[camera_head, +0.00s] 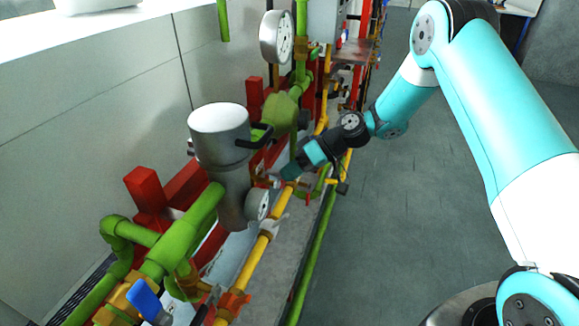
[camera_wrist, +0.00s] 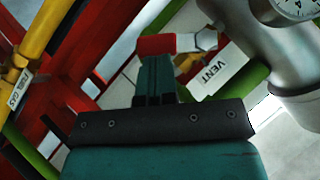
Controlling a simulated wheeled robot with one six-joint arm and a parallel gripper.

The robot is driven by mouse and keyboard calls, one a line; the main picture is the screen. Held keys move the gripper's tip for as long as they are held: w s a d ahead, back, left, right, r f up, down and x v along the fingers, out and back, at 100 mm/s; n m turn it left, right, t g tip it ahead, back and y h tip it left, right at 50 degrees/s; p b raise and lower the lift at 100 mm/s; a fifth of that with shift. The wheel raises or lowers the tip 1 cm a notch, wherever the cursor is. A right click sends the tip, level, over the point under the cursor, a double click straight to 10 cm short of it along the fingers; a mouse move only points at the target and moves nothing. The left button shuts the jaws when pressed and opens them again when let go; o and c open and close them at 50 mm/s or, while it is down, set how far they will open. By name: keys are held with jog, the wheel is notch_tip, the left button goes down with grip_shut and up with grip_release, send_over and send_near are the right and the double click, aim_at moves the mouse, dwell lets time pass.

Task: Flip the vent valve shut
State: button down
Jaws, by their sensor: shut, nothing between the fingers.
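The vent valve shows in the wrist view as a red handle (camera_wrist: 156,44) beside a silver hex fitting (camera_wrist: 206,40). A white VENT label (camera_wrist: 216,72) hangs just right of it, near a green pipe. My gripper (camera_wrist: 156,60) is shut and empty, its two dark teal fingers together, with the tips right at the lower edge of the red handle. Contact cannot be told for sure. In the head view my gripper (camera_head: 280,177) reaches in among the pipes to the right of the grey cylinder (camera_head: 231,165); the vent valve cannot be made out there.
A pressure gauge (camera_head: 257,205) sits low on the cylinder. A yellow pipe (camera_head: 255,262), labelled FUEL GAS in the wrist view, runs along the front. Green pipes (camera_head: 186,235) and red frame posts (camera_head: 146,188) crowd the left. The grey floor (camera_head: 400,220) to the right is clear.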

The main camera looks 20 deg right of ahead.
jog(key=f, duration=0.1)
jog(key=f+b, duration=0.1)
jog(key=b, duration=0.1)
jog(key=shift+s+a+f+m+g+y, duration=0.25)
jog(key=shift+s+f+m+g+y, duration=0.1)
jog(key=shift+f+m+g+y, duration=0.05)
jog(key=shift+r, duration=0.25)
jog(key=shift+r+p, duration=0.45)
jog(key=shift+r, duration=0.25)
jog(key=w+d+r, duration=0.1)
jog(key=w+d, duration=0.1)
jog(key=d, duration=0.4)
jog(key=w+d+r+b, duration=0.1)
jog(key=w+d, duration=0.1)
jog(key=d, duration=0.4)
jog(key=shift+w+r+b, duration=0.3)
jog(key=shift+r, duration=0.1)
